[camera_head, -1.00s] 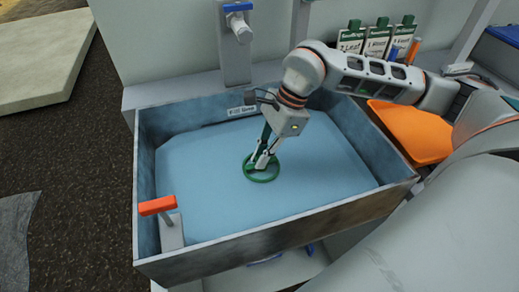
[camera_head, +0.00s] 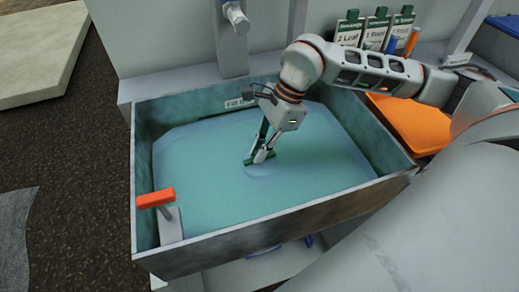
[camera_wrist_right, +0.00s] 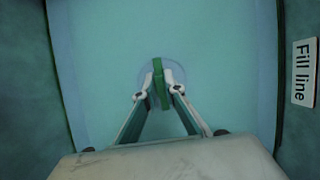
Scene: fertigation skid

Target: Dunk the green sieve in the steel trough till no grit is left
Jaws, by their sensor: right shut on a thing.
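The steel trough (camera_head: 270,237) is filled with blue-green water. My right gripper (camera_head: 260,158) points down into the middle of the trough and is shut on the green sieve's handle (camera_head: 248,161). In the right wrist view, the handle (camera_wrist_right: 158,82) stands between the two fingertips (camera_wrist_right: 159,90). The sieve's ring and mesh are under the water, and only a faint pale round outline shows around the handle. Any grit in the mesh cannot be seen. My left gripper is not in view.
A red-handled lever (camera_head: 155,198) stands at the trough's near left corner. A tap (camera_head: 236,15) is above the back wall. A fill line label (camera_wrist_right: 303,72) is on a trough wall. Seed packets (camera_head: 376,28) and an orange tray (camera_head: 415,125) are to the right.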

